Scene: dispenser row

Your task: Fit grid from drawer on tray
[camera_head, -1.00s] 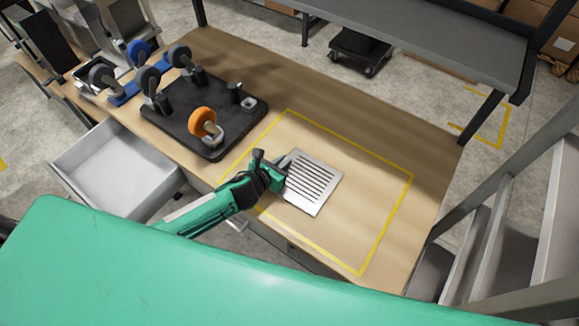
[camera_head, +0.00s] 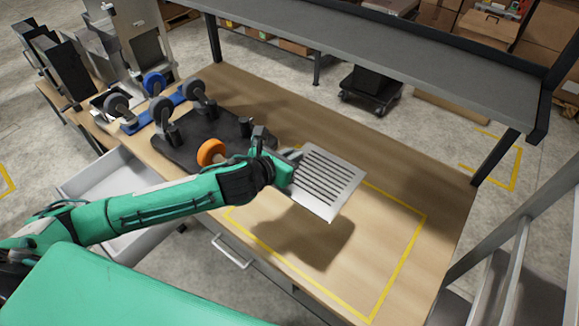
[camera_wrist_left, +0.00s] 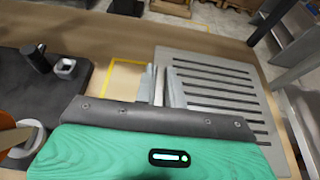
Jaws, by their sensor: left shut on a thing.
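A flat silver grid (camera_head: 328,180) with dark slots is held in the air above the wooden table, its shadow falling below it. My left gripper (camera_head: 292,158) is shut on the grid's left edge. In the left wrist view the grid (camera_wrist_left: 215,90) extends to the right of the fingers (camera_wrist_left: 163,85). The open drawer (camera_head: 105,178) at the left is partly hidden behind my left arm; the part that shows looks empty. A black tray (camera_head: 190,152) lies on the table left of the gripper. It also shows in the left wrist view (camera_wrist_left: 60,100). My right gripper is not in view.
An orange wheel (camera_head: 211,152) stands at the black tray. Several grey and blue wheels on a blue base (camera_head: 150,118) stand behind it. A yellow outline (camera_head: 395,270) marks a bare area of the table. A grey shelf (camera_head: 400,65) runs along the back.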

